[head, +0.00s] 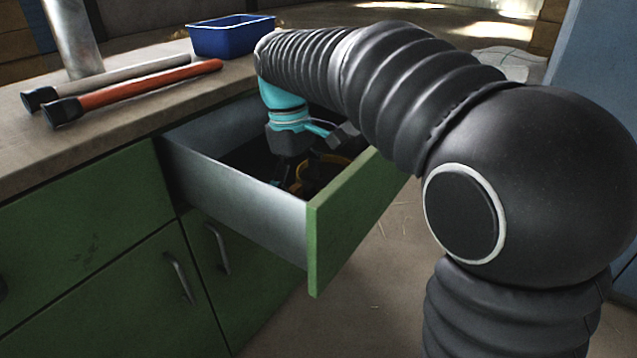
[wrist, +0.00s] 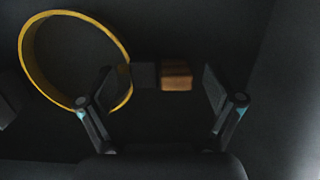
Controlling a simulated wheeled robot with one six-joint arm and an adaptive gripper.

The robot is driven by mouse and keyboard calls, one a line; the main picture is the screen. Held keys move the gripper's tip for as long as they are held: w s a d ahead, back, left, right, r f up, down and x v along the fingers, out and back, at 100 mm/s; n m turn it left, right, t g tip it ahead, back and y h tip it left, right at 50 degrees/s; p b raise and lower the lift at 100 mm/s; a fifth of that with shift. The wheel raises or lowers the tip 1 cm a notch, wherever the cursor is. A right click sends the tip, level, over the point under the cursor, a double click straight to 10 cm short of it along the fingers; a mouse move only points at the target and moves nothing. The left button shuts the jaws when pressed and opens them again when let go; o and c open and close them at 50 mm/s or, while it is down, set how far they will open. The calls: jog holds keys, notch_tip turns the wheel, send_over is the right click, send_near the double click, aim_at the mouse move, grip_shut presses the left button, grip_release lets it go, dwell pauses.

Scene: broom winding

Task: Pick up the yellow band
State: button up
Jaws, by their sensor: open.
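The yellow band (wrist: 29,62) is a thin ring inside the open drawer. In the wrist view it is at the upper left, and its right side passes by the left finger of my gripper (wrist: 160,105). My gripper is open, with its fingers wide apart and nothing held between them. In the head view my gripper (head: 305,172) reaches down into the drawer, and part of the yellow band (head: 341,159) shows beside it. The rest of the band is hidden there by the gripper and the drawer front.
A brown block (wrist: 176,75) lies in the drawer ahead of the gap between the fingers. The drawer's metal side wall (head: 235,190) and green front (head: 350,215) stand around my gripper. A blue bin (head: 232,38) and two handled rods (head: 145,88) lie on the counter.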

jog(key=c, duration=1.3)
jog(key=shift+o, duration=0.2)
jog(key=shift+s+f, duration=0.1)
jog(key=shift+f, duration=0.05)
jog(key=shift+c, duration=0.6)
